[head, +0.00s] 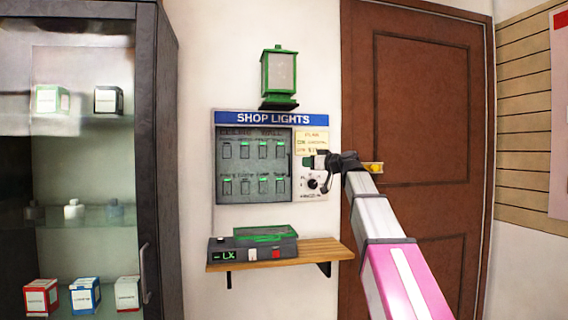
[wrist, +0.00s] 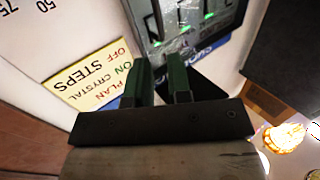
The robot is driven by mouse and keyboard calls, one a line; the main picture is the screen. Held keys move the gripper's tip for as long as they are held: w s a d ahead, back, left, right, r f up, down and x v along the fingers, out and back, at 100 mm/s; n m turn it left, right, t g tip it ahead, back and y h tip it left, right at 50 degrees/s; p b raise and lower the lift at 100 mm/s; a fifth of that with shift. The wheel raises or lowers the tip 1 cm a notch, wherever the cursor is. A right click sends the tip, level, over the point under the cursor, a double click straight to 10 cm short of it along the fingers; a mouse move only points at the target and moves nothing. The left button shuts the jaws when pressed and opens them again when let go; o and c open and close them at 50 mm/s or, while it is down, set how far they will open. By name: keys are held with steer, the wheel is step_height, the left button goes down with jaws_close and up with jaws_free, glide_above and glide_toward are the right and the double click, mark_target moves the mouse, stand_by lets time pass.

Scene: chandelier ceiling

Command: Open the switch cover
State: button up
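The SHOP LIGHTS panel (head: 222,117) hangs on the wall in the head view. Its dark, see-through switch cover (head: 255,166) lies flat over two rows of switches with green marks and looks closed. My gripper (head: 309,161) is at the panel's right side, in front of the pale strip and just right of the cover's right edge. In the wrist view, my gripper (wrist: 157,62) shows two green fingers apart, with a gap and nothing clearly held between them. Part of the dark cover (wrist: 190,28) shows beyond the fingertips. Contact cannot be told.
A pale label (wrist: 90,72) and a dial (head: 314,183) are on the panel's right strip. A wooden shelf (head: 305,250) below holds a grey box (head: 240,253). A green lantern (head: 280,75) is above. A glass cabinet (head: 160,200) stands left, a brown door (head: 425,120) right.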

steer(key=x, duration=1)
steer(key=shift+w+f, duration=0.1)
jaws_close()
